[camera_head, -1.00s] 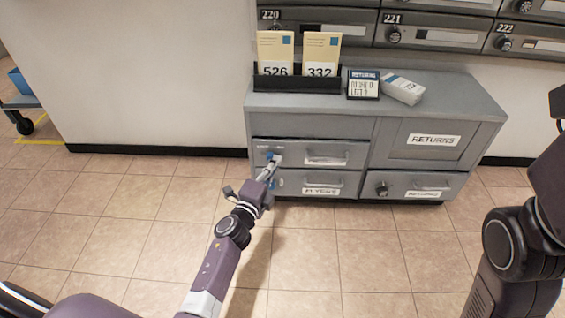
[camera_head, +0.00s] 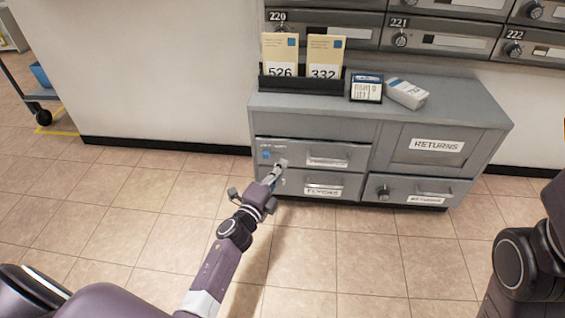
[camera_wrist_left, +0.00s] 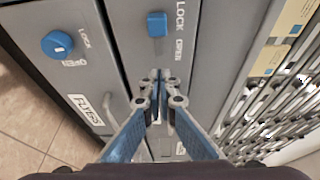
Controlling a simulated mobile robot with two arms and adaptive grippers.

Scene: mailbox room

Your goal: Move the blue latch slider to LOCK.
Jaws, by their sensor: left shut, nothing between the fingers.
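The blue latch slider (camera_head: 266,155) is on the front of the upper left drawer (camera_head: 300,152) of the grey cabinet. In the left wrist view the slider (camera_wrist_left: 157,24) is beside the printed word LOCK, with OPEN printed farther toward the fingers. My left gripper (camera_head: 281,164) is in front of this drawer, to the right of the slider. In the left wrist view its fingertips (camera_wrist_left: 158,76) are together and empty, with a visible gap between them and the slider. My right gripper is out of view; only part of the right arm shows.
A blue round knob (camera_wrist_left: 57,44) with its own LOCK label is on the lower drawer. A cart (camera_head: 38,90) is far left. The floor in front is clear.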

